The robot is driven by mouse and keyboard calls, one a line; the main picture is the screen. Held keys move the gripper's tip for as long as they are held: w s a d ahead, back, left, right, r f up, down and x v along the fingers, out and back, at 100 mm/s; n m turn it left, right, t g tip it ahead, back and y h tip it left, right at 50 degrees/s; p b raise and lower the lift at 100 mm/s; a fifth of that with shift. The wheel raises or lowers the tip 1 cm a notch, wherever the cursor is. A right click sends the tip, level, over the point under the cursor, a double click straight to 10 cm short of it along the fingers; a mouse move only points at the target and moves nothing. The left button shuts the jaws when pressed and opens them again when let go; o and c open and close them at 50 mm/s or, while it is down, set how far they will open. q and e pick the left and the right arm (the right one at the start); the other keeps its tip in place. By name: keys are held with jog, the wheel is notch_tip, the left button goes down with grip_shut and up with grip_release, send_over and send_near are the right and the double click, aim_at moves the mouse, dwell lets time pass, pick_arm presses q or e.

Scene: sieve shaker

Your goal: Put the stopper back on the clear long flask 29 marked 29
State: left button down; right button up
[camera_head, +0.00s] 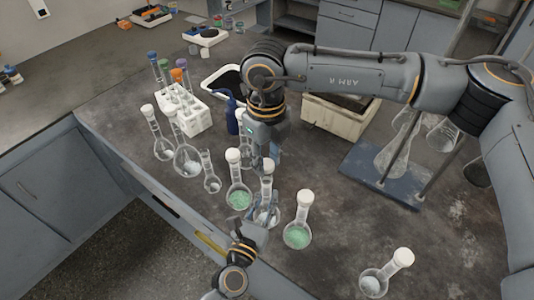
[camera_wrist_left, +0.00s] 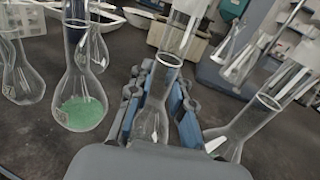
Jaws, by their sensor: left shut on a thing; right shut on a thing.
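A clear long-necked flask (camera_head: 267,187) stands at the table's front edge, with a white stopper (camera_head: 267,165) at the top of its neck. My left gripper (camera_head: 264,213) is shut around the flask's lower part; the left wrist view shows the flask (camera_wrist_left: 152,122) between its fingers. I cannot tell whether the stopper is fully seated. The marking 29 is not readable.
Flasks with green contents stand close on both sides, one at left (camera_head: 239,197) and one at right (camera_head: 298,235). Several clear flasks, a white rack (camera_head: 186,112) and a blue bottle (camera_head: 232,118) stand further left. A blue stand base (camera_head: 372,183) is at right.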

dwell(0.4)
jog(key=shift+f, duration=0.85)
jog(key=shift+s+f+m, duration=0.15)
jog(key=shift+f+m, duration=0.45)
